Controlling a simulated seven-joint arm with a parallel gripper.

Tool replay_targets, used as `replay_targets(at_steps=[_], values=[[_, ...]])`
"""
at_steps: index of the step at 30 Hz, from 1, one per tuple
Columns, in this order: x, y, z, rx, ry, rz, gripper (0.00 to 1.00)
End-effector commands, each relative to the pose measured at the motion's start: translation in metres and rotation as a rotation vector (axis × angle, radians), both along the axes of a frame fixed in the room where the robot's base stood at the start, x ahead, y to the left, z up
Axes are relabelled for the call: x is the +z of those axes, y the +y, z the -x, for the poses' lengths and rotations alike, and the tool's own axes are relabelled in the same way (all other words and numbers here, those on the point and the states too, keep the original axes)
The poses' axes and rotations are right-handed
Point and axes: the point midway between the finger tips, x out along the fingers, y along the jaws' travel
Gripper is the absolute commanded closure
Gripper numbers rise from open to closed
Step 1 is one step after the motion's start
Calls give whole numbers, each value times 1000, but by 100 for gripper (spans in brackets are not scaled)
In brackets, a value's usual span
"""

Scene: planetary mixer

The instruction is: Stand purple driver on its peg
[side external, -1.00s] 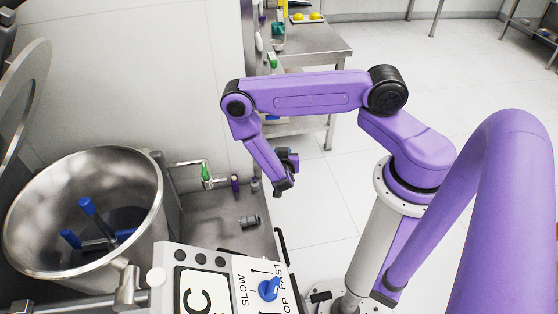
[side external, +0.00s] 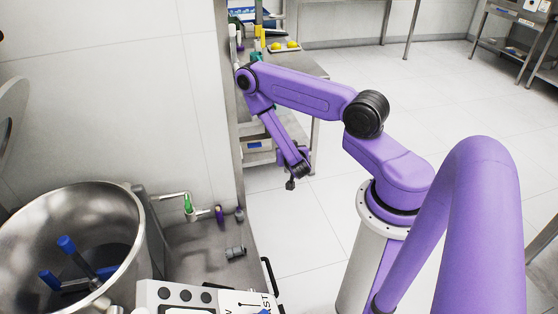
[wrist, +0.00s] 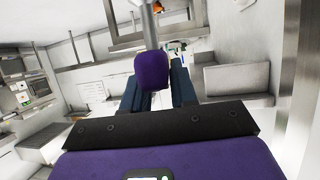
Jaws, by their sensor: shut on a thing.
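The purple driver (wrist: 152,70) shows in the wrist view as a purple handle with a grey metal shaft running up from it. My gripper (wrist: 155,84) has its dark fingers on either side of the handle and is shut on it. In the side external view my gripper (side external: 291,182) hangs in front of the grey shelving, right of the bench and above the floor. The driver is too small to make out there. A small upright purple piece (side external: 219,214) stands on the bench by the wall; I cannot tell if it is the peg.
A green-handled piece (side external: 188,204) and a small grey piece (side external: 239,214) flank the purple one. A grey cylinder (side external: 235,252) lies nearer. The mixer bowl (side external: 125,265) is at the left, the control panel (side external: 195,297) at the front.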

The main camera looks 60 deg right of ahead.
Motion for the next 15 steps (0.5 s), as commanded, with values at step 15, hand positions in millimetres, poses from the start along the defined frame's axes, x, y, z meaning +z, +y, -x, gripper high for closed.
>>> replay_targets(at_steps=[15], values=[[24,-64,12,27,-4,2,100]])
